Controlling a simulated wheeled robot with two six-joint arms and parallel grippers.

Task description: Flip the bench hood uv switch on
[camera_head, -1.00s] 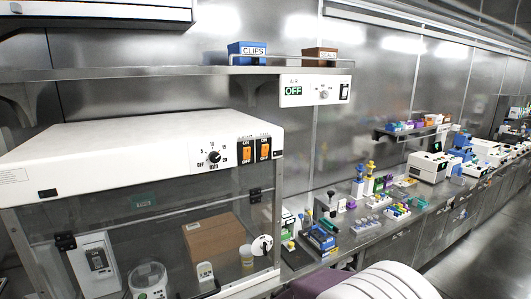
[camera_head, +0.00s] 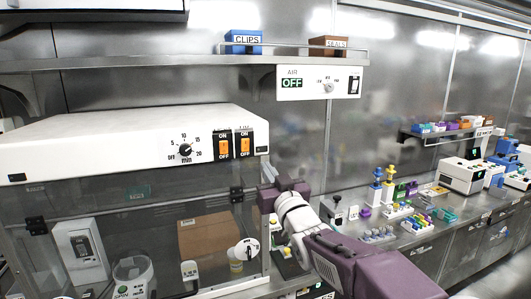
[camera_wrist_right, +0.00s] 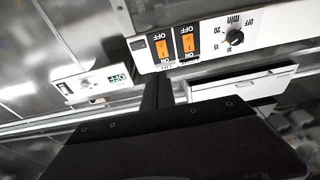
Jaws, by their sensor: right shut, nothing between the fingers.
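The bench hood (camera_head: 90,140) has a white top housing over a clear front, at the left in the head view. Its front panel holds a timer dial (camera_head: 186,150) and two orange rocker switches (camera_head: 223,147) (camera_head: 246,145) between ON and OFF marks. The labels naming the switches are too small to read, and I cannot tell their positions. In the right wrist view the switches (camera_wrist_right: 162,47) (camera_wrist_right: 187,43) appear upside down, just beyond the fingers. My right gripper (camera_head: 268,172) is shut and empty, below and right of the switches, apart from them. My left gripper is not in view.
A shelf (camera_head: 190,62) runs above the hood, with an AIR control box (camera_head: 318,83) reading OFF under it. A cardboard box (camera_head: 205,235) stands inside the hood. Racks and instruments crowd the bench at right. The space before the switch panel is clear.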

